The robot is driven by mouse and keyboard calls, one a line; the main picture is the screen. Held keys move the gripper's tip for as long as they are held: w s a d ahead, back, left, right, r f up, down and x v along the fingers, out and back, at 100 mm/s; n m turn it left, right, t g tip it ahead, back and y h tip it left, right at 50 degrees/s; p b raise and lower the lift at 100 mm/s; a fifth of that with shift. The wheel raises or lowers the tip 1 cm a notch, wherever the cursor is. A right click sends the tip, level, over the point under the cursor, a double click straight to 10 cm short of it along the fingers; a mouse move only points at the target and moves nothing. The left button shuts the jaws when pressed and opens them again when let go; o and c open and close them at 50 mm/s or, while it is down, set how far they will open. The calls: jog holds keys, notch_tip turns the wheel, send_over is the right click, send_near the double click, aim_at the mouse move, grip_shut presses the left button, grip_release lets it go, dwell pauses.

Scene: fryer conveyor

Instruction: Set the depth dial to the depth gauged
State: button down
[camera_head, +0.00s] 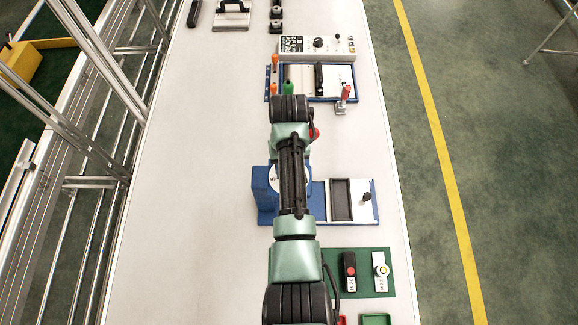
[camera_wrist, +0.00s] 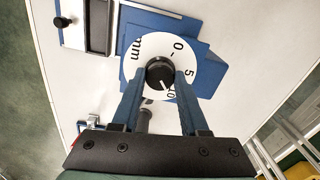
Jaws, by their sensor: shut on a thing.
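The depth dial (camera_wrist: 190,50) is a white disc with a black centre knob (camera_wrist: 159,71), on a blue mount. It carries the marks 0, 5, 10 and "mm". The knob's white line points down and slightly right in the wrist view, close to the 10. My gripper (camera_wrist: 160,76) has its fingers on either side of the knob and is shut on it. In the head view the dial (camera_head: 273,179) is mostly hidden under my arm, and my gripper cannot be made out. I cannot tell a gauged depth from these views.
Beside the dial is a white plate with a dark recess (camera_head: 341,199) and a small black knob (camera_head: 367,197). A green mat (camera_head: 327,262) with two handheld devices lies nearer. A blue tray (camera_head: 348,99) and a control box (camera_head: 340,46) stand farther off. The bench's left side is clear.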

jog(key=shift+r, duration=0.1)
jog(key=shift+c, duration=2.1)
grip_release()
notch_tip(320, 180, up, 13)
jog(key=p, duration=0.1)
jog(key=shift+p, duration=0.4)
jog(key=shift+w, duration=0.1)
